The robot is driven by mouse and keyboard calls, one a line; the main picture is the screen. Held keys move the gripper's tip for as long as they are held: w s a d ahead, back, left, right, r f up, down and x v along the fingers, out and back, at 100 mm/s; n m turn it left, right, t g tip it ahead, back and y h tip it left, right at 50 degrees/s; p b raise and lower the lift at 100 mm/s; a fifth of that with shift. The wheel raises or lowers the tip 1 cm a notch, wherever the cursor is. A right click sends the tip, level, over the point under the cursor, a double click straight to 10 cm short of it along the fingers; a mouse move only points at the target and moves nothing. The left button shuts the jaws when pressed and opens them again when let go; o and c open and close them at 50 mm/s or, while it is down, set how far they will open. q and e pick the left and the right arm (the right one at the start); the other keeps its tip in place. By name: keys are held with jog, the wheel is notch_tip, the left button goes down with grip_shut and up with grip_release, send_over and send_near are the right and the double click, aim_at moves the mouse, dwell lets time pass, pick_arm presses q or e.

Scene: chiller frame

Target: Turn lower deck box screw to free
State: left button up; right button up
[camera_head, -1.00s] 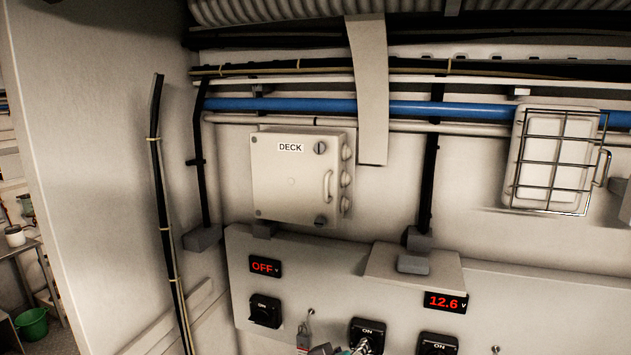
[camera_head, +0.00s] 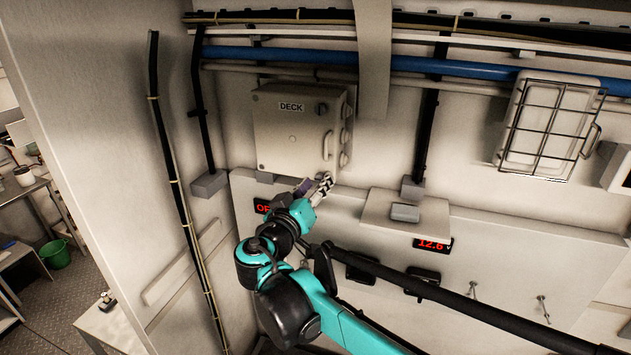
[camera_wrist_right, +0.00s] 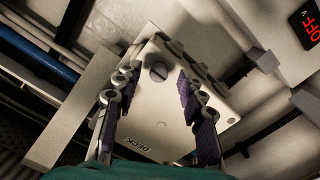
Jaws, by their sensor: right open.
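The light grey deck box (camera_head: 290,140) hangs on the wall in the head view, with a "DECK" label, a handle and knobs along its right side. Its upper screw (camera_head: 321,108) shows at the top right. The lower right corner, where the lower screw sits, is hidden behind my right gripper (camera_head: 314,188). In the right wrist view, a slotted round screw (camera_wrist_right: 158,72) on the box face (camera_wrist_right: 150,105) shows between the open, purple-padded fingers of the right gripper (camera_wrist_right: 156,92). The fingers look apart from the screw, with nothing between them. My left gripper is not in view.
Below the box is a panel (camera_head: 500,260) with red displays (camera_head: 433,245) and switches, partly hidden by my arm. A blue pipe (camera_head: 450,66) runs above the box. A caged lamp (camera_head: 550,130) is at right, and black cables (camera_head: 165,150) run down at left.

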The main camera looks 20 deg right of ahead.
jog(key=shift+w+d, duration=0.2)
grip_shut()
